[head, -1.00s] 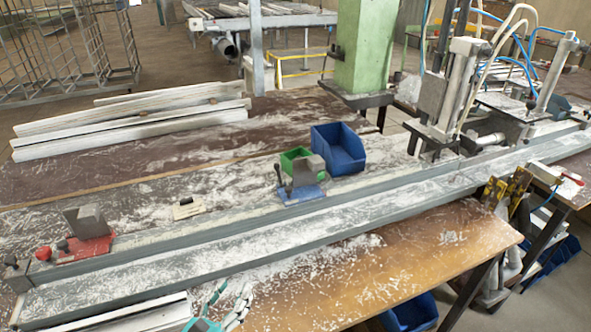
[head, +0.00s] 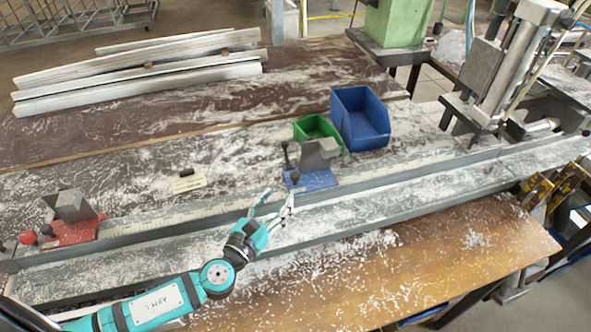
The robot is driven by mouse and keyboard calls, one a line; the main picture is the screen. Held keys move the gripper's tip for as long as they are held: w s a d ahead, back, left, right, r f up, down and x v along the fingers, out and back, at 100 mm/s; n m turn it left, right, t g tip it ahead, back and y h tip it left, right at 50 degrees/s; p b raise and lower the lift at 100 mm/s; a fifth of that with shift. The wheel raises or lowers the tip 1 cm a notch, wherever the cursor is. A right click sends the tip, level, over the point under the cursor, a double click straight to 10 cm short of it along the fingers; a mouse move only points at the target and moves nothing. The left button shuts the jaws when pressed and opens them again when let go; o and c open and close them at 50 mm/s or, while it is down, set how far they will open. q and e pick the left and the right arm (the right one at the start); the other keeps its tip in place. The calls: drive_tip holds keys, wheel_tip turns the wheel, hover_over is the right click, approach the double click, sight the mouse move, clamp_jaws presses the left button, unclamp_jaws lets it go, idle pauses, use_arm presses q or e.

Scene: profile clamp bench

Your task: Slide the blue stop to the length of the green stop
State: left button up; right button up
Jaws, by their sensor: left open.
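The blue stop (head: 317,179) has a blue base, a grey block and a dark lever. It sits on the long grey rail (head: 180,214) near the middle of the bench. My left gripper (head: 279,196) is open and empty, its fingers just to the left of and below the blue stop in the picture. I cannot tell whether they touch it. A red stop (head: 70,230) with a grey block and red knob sits at the rail's left end. I see no clear green stop; a green open bin (head: 307,133) stands behind the blue stop. My right gripper is out of view.
A blue open bin (head: 362,128) stands beside the green one. White profiles (head: 140,90) are stacked at the back left. A clamp machine (head: 510,70) stands at the right. White shavings cover the bench.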

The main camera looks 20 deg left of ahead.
sight(293, 179)
use_arm(q)
drive_tip(key=w, duration=0.3)
drive_tip(key=w+d+p, duration=0.1)
drive_tip(key=w, duration=0.1)
drive_tip(key=shift+w+r, duration=0.1)
drive_tip(key=shift+w, duration=0.3)
drive_tip(key=w, duration=0.3)
drive_tip(key=shift+d, duration=0.35)
drive_tip(key=shift+w+d, duration=0.1)
drive_tip(key=shift+w, duration=0.25)
clamp_jaws()
drive_tip(key=shift+f, duration=0.2)
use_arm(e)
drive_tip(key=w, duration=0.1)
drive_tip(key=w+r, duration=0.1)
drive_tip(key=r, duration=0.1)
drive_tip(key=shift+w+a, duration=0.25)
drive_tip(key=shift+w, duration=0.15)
use_arm(q)
drive_tip(key=shift+f, duration=0.15)
